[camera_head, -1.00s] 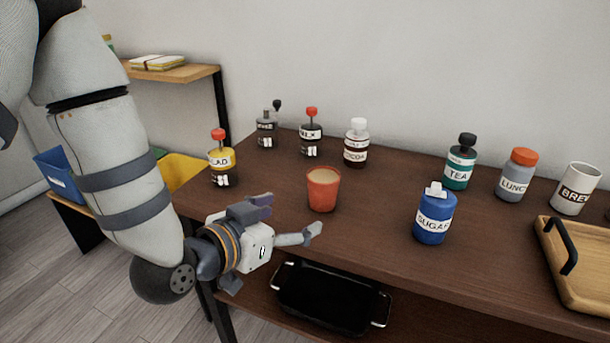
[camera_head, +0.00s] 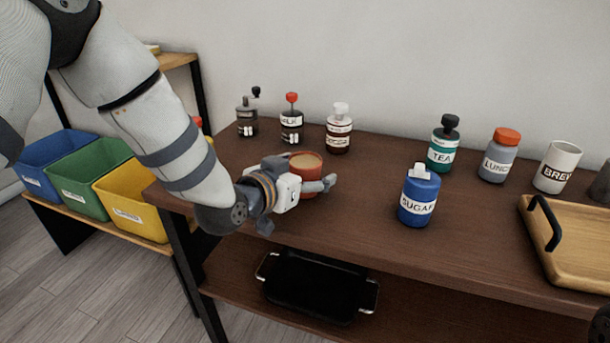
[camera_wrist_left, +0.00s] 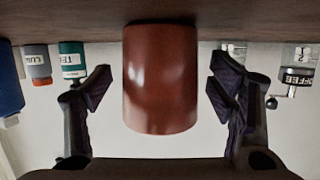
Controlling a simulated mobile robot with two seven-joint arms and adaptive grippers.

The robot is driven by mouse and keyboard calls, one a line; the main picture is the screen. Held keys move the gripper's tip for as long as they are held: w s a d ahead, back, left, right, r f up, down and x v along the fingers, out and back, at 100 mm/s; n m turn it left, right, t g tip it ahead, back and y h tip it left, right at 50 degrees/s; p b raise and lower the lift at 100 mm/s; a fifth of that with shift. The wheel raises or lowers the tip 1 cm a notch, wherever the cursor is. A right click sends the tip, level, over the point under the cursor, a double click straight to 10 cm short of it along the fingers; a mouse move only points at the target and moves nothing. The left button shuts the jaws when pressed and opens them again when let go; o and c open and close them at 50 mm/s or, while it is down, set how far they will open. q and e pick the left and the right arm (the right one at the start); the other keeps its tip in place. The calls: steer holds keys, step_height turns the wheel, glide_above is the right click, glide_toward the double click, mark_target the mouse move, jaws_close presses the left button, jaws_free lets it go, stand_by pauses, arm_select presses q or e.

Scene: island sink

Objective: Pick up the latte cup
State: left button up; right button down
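The latte cup (camera_head: 307,178) is an orange-brown cup with a light tan top, upright on the dark wooden table. In the left wrist view the cup (camera_wrist_left: 160,80) appears upside down, centred between the two fingers. My left gripper (camera_head: 309,183) is at the cup's near side, its fingers spread around it. In the left wrist view my left gripper (camera_wrist_left: 160,88) is open, with a gap between each dark fingertip and the cup.
A blue sugar jar (camera_head: 419,197) stands to the right of the cup. Bottles and grinders, such as the cocoa bottle (camera_head: 339,130), stand behind. A wooden tray (camera_head: 565,262) is at the right. A black pan (camera_head: 318,285) sits on the lower shelf.

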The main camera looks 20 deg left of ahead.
arm_select(q)
steer(key=c, duration=1.4)
